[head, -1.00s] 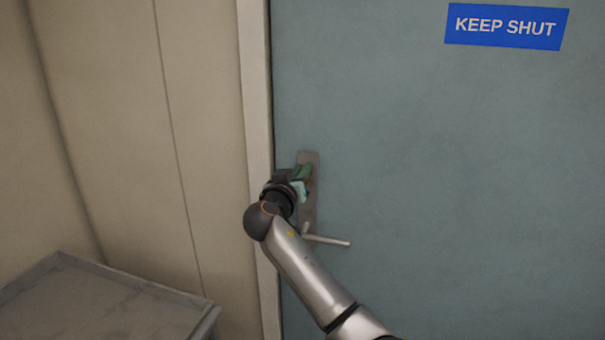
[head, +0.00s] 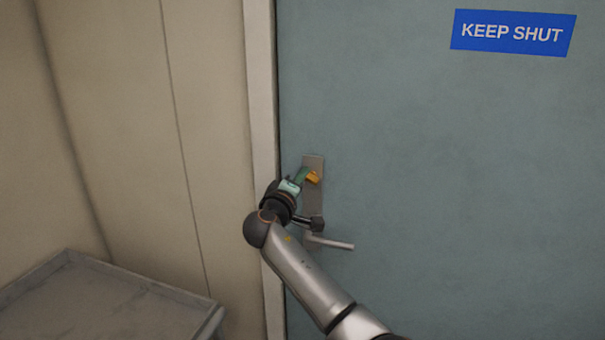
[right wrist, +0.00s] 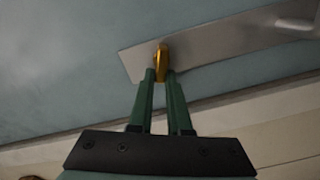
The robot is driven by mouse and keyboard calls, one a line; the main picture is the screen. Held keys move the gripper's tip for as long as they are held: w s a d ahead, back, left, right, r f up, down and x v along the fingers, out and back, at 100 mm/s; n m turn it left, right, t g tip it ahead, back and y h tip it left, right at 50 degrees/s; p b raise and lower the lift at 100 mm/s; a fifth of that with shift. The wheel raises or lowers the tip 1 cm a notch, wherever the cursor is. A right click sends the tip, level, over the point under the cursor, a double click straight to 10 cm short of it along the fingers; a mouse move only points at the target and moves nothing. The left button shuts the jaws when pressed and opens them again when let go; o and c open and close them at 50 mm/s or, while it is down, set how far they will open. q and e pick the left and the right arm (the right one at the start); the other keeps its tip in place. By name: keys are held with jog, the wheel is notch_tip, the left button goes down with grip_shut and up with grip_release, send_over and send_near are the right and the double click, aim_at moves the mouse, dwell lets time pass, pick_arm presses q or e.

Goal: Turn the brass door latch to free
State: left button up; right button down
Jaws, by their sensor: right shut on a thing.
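The brass latch (head: 313,177) sits on the upper part of a grey metal plate (head: 312,198) on the blue-green door (head: 430,190). In the right wrist view the latch (right wrist: 160,60) stands between the two green fingertips, against the plate (right wrist: 210,48). My right gripper (head: 305,176) is at the latch, and in the right wrist view (right wrist: 160,78) its fingers are shut on it. The fingers partly hide the latch in the head view. My left gripper is not in view.
A silver lever handle (head: 330,243) sticks out to the right below the latch. A blue KEEP SHUT sign (head: 513,33) is high on the door. A grey table or tray (head: 110,305) stands at the lower left by the beige wall (head: 120,130).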

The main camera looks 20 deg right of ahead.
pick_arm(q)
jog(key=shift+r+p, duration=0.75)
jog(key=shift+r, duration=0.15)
pick_arm(e)
jog(key=shift+a+f+n, duration=0.1)
jog(key=shift+f+n, duration=0.05)
jog(key=shift+n, duration=1)
jog(key=shift+f+n, duration=0.1)
jog(key=shift+n, duration=1.05)
jog(key=c, duration=0.9)
grip_release()
jog(key=shift+f, duration=0.1)
jog(key=shift+o, duration=0.2)
